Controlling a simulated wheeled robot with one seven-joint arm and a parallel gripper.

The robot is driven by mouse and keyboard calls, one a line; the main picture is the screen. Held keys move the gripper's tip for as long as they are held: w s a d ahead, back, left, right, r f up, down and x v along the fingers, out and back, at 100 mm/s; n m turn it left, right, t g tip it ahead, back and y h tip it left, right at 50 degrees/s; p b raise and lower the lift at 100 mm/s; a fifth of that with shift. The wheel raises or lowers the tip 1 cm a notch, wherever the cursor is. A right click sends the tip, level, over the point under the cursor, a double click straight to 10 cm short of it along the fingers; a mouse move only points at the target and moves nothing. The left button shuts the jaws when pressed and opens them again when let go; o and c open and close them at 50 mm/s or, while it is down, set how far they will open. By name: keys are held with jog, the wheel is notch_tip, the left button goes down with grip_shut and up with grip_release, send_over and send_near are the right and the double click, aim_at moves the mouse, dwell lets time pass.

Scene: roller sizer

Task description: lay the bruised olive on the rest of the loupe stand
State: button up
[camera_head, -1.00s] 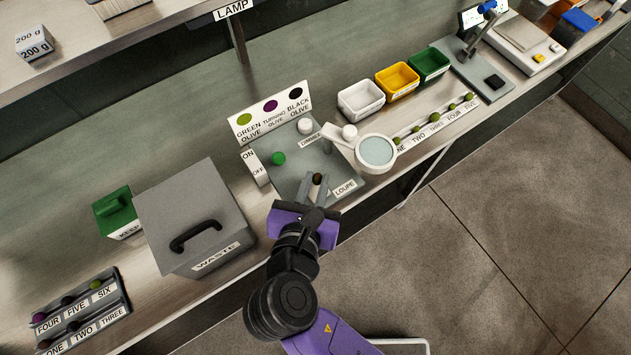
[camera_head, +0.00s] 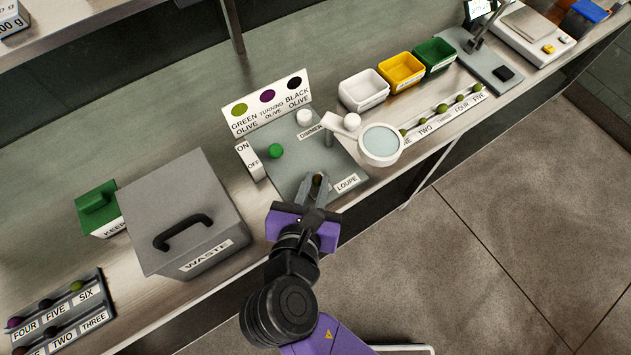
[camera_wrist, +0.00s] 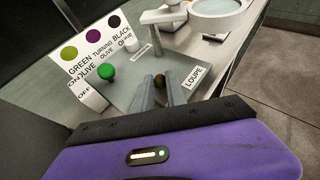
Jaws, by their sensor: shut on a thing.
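My purple gripper (camera_head: 314,190) reaches over the front of the loupe stand and is shut on a small dark olive (camera_head: 317,180). In the wrist view the olive (camera_wrist: 159,80) shows brownish green between the fingertips (camera_wrist: 160,88), low over the grey base plate. I cannot tell whether it touches the plate, and the rest itself is not clearly seen. The loupe stand (camera_head: 290,180) has a green knob (camera_head: 276,151), a white dimmer knob (camera_head: 304,117), a LOUPE label (camera_head: 347,183) and a round lens (camera_head: 380,143) on an arm to the right.
A grey WASTE bin (camera_head: 170,190) with a black handle and a green KEEP box (camera_head: 98,207) stand left. White (camera_head: 363,92), yellow (camera_head: 401,70) and green (camera_head: 434,55) bins stand back right, behind a numbered row of olives (camera_head: 442,108). A numbered rack (camera_head: 62,318) is front left.

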jog(key=shift+f+p, duration=0.4)
dwell(0.8)
jog(key=o, duration=0.8)
jog(key=shift+o, duration=0.2)
jog(key=v, duration=0.8)
